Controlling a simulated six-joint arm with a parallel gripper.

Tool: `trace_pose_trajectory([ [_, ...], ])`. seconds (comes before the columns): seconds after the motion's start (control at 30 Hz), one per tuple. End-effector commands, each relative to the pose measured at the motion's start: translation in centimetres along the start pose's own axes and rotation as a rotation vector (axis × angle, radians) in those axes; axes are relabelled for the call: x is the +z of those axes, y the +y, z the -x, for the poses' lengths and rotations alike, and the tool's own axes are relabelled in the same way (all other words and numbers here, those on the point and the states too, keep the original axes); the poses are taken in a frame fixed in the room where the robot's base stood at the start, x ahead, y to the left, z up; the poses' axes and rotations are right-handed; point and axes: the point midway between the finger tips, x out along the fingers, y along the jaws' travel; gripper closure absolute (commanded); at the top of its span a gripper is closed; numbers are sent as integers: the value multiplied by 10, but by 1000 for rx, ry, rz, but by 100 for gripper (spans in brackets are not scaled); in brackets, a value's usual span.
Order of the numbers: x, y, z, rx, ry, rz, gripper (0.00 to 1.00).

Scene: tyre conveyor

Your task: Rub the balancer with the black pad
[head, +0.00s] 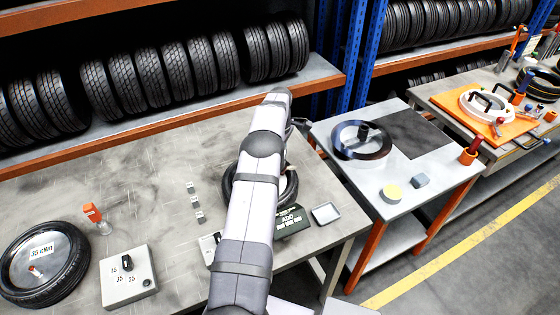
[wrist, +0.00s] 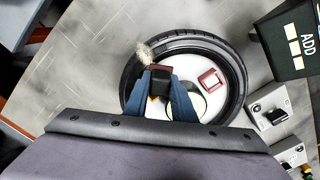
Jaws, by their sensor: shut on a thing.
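In the wrist view, my gripper (wrist: 160,86) has its blue fingers shut on a dark block with a dark red edge, which looks like the black pad (wrist: 160,73). A pale tuft sits by its upper left side. The pad is over the left part of a white disc (wrist: 228,97) ringed by a black tyre (wrist: 241,72), seemingly the balancer; I cannot tell if they touch. In the head view, my arm hides the gripper, the pad and most of this tyre (head: 291,186).
A red-framed square (wrist: 211,80) lies on the disc. Another tyre (head: 75,265) and a grey switch box (head: 128,278) are at the left. A side table (head: 400,167) stands right.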

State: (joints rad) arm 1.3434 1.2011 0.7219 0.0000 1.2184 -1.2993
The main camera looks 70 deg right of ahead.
Motion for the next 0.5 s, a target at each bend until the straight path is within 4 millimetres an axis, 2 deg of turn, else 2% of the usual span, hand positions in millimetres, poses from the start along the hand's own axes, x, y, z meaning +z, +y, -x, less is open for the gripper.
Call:
trace_pose_trajectory([
  [0.5,4,5,-5,-1,0,-2,95],
])
